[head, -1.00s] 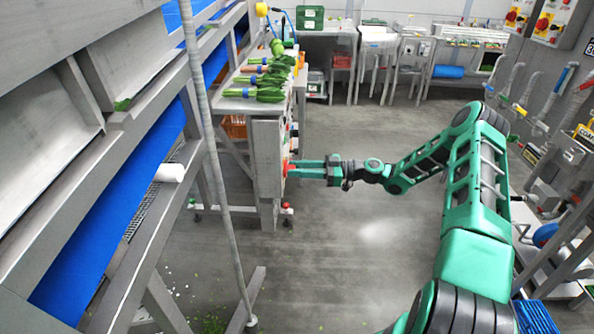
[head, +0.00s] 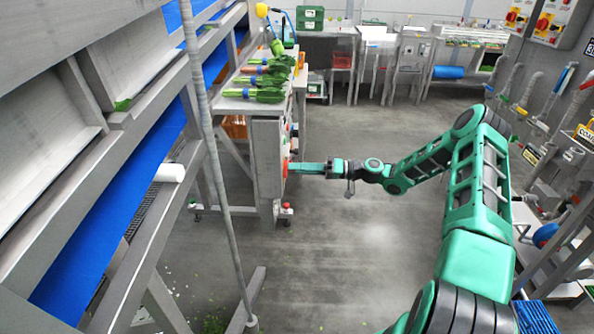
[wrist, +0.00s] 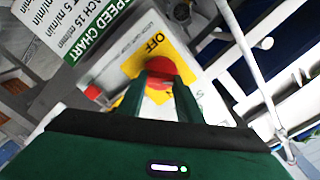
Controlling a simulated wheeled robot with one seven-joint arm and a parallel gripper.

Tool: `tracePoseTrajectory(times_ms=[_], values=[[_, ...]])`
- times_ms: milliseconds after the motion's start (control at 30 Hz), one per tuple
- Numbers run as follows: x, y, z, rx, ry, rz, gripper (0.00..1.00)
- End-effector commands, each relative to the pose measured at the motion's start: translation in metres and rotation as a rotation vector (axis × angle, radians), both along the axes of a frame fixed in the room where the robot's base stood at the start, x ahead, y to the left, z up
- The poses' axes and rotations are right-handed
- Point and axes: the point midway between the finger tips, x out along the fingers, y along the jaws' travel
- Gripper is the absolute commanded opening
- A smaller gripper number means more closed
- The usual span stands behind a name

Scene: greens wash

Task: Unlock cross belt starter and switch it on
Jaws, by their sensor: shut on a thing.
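The starter (wrist: 150,50) shows in the wrist view as a pale panel with a yellow plate marked OFF and a red knob (wrist: 160,68). My gripper (wrist: 155,85) is shut on the red knob, with a green finger on each side of it. In the head view my gripper (head: 292,167) reaches left to the side of the steel bench, where a bit of the red knob shows at the fingertips. The wrist looks rolled, and the OFF plate appears tilted in the wrist view. I cannot make out a lock or key.
A speed chart sign (wrist: 100,25) is beside the starter, with another red button (wrist: 92,91) below it. Bunches of greens lie on the steel bench top (head: 238,103). A blue conveyor belt (head: 100,230) runs along the left. The floor (head: 340,260) around my arm is clear.

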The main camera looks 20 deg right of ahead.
Motion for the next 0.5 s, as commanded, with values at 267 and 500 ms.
tracePoseTrajectory(times_ms=[267, 500], values=[[0.0051, -0.0042, -0.0004, 0.097, 0.236, -0.014, 0.1], [0.0054, -0.0047, -0.0015, 0.177, 0.431, -0.014, 0.1]])
